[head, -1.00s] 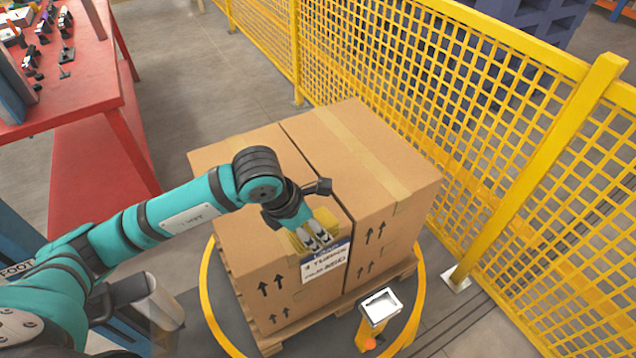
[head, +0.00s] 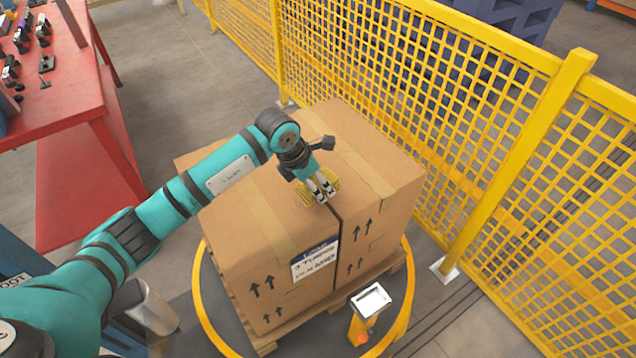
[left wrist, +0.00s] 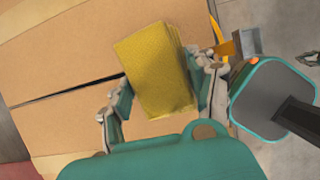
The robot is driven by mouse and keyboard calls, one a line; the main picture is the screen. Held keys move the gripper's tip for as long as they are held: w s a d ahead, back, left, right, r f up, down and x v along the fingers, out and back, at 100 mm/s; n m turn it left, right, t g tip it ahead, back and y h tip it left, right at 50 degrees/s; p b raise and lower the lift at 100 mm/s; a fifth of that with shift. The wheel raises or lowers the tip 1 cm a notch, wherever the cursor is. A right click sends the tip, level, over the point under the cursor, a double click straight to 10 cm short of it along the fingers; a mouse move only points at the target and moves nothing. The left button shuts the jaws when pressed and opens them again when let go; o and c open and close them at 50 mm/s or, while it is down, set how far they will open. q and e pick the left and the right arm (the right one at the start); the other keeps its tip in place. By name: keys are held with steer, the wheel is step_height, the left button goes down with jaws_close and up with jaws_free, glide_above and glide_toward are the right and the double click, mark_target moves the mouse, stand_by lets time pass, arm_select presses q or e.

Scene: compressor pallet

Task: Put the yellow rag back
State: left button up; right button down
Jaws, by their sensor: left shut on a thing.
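The yellow rag (left wrist: 158,70) is a folded block between the fingers of my left gripper in the left wrist view. In the head view the rag (head: 333,184) shows partly behind the fingertips. My left gripper (head: 322,192) is shut on it, over the top of the cardboard boxes near the dark gap between them. I cannot tell whether the rag touches the box top. My left gripper also shows in the left wrist view (left wrist: 160,105). My right gripper is not in view.
Two large cardboard boxes (head: 375,165) stand on a wooden pallet (head: 262,338) inside a yellow ring (head: 207,300). A post with a small screen (head: 371,299) stands in front. Yellow mesh fencing (head: 440,110) runs behind and right. A red table (head: 75,115) is at the left.

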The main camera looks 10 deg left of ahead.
mark_target(318, 185)
arm_select(q)
steer(key=shift+w, duration=0.3)
steer(key=shift+w+f+p, duration=0.25)
steer(key=shift+w+f, duration=0.15)
steer(key=shift+f, duration=0.2)
steer(key=shift+w+f+p, duration=0.2)
steer(key=shift+w+f, duration=0.15)
steer(key=shift+f, duration=0.7)
steer(key=shift+f, duration=0.1)
steer(key=shift+f+b, duration=0.3)
steer(key=o, duration=1)
steer(key=shift+r, duration=0.15)
steer(key=shift+o, duration=0.2)
